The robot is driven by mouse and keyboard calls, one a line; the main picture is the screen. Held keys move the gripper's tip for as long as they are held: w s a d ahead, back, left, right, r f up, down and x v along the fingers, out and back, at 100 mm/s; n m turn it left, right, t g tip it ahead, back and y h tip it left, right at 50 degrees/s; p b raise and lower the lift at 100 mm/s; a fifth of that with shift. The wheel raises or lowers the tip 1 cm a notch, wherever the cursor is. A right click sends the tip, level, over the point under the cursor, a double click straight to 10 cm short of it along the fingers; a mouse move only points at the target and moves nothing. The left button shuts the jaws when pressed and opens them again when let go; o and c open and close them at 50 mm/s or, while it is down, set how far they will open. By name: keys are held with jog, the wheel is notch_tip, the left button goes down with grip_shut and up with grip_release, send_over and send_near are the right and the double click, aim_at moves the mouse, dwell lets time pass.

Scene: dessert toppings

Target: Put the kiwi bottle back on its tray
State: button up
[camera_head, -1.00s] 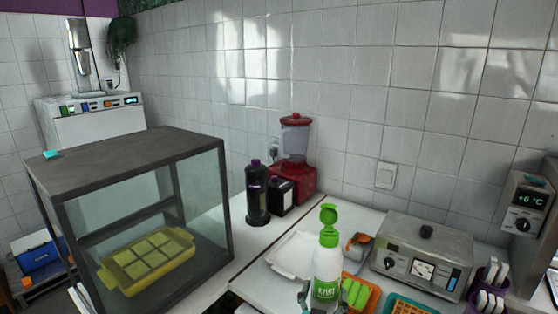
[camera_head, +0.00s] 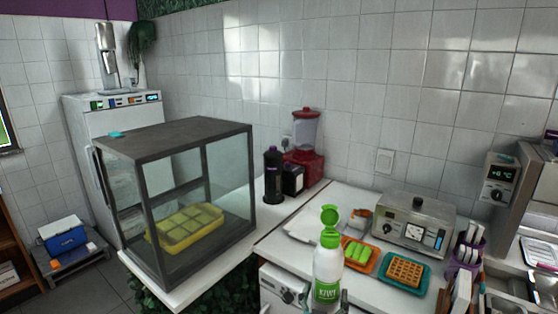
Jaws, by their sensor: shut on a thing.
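The kiwi bottle (camera_head: 327,268) is white with a green label and an open green flip cap. It is upright at the lower middle of the head view, in front of the counter. My gripper (camera_head: 328,306) is shut on its lower part; only bits of the fingers show at the bottom edge. A white tray (camera_head: 300,229) lies on the counter behind and left of the bottle, partly hidden by it. I cannot tell whether this is the bottle's own tray.
An orange tray (camera_head: 372,267) with green pieces and a teal tray (camera_head: 424,283) with a waffle lie right of the bottle. Behind are a metal appliance (camera_head: 414,226), a red blender (camera_head: 305,150) and a dark bottle (camera_head: 273,175). A glass case (camera_head: 185,200) stands left.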

jog(key=s+d+f, duration=0.3)
jog(key=d+f, duration=0.2)
jog(key=f, duration=0.5)
jog(key=s+d+f, duration=0.3)
jog(key=d+f, duration=0.2)
jog(key=f, duration=0.5)
jog(key=s+a+f+n+y, duration=0.1)
jog(key=s+f+n+y, duration=0.1)
jog(key=f, duration=0.5)
jog(key=s+a+f+n+t+y, duration=0.1)
jog(key=s+f+y, duration=0.2)
jog(key=f, duration=0.3)
jog(key=shift+s+a+f+n+y, duration=0.3)
jog(key=shift+s+f+n, duration=0.1)
jog(key=shift+s, duration=0.2)
